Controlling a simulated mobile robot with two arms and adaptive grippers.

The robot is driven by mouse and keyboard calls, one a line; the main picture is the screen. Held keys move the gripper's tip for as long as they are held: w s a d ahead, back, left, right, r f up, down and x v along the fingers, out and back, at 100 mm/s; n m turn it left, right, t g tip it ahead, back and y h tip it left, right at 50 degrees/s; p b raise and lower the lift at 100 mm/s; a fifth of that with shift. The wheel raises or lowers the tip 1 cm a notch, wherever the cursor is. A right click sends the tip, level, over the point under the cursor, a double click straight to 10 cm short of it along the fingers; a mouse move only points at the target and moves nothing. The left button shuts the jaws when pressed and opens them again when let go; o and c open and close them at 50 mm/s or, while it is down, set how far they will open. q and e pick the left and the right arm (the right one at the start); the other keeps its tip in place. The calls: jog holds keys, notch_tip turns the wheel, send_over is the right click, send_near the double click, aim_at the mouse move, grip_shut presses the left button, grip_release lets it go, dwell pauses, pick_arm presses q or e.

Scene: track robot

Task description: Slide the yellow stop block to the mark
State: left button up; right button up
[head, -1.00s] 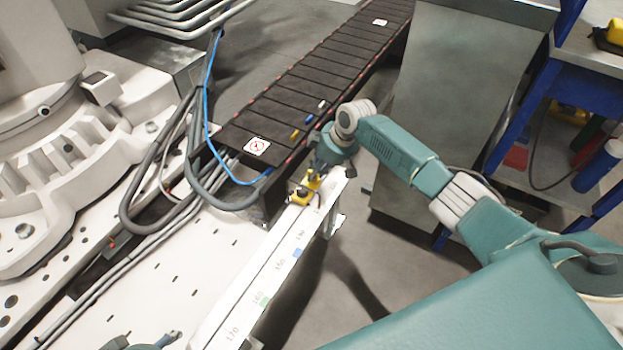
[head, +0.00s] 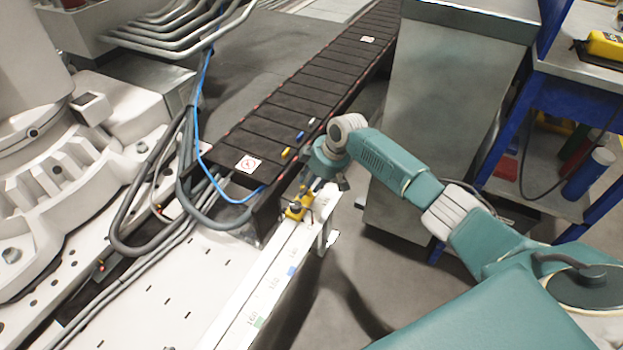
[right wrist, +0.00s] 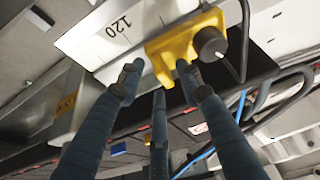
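The yellow stop block (head: 295,210) sits on the white rail (head: 262,287), near the rail's far end. In the right wrist view the block (right wrist: 180,48) shows a dark round knob on its right side, and the number 120 is printed on the rail beside it. My right gripper (head: 310,192) is just above the block. Its fingers (right wrist: 160,78) are apart, with their tips close to the block's edge; contact is unclear. Nearer along the rail are a blue mark (head: 291,270) and a green mark (head: 258,321) by the number 160. My left gripper is not in view.
A dark slatted conveyor (head: 310,90) starts beyond the rail's far end. Grey hoses and a blue cable (head: 202,110) run left of it. A grey metal cabinet (head: 440,110) and a blue-framed workbench (head: 560,95) stand right. Floor is visible right of the rail.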

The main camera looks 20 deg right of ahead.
jog(key=v, duration=1.1)
jog(key=shift+r, duration=0.4)
jog(key=shift+d, duration=0.1)
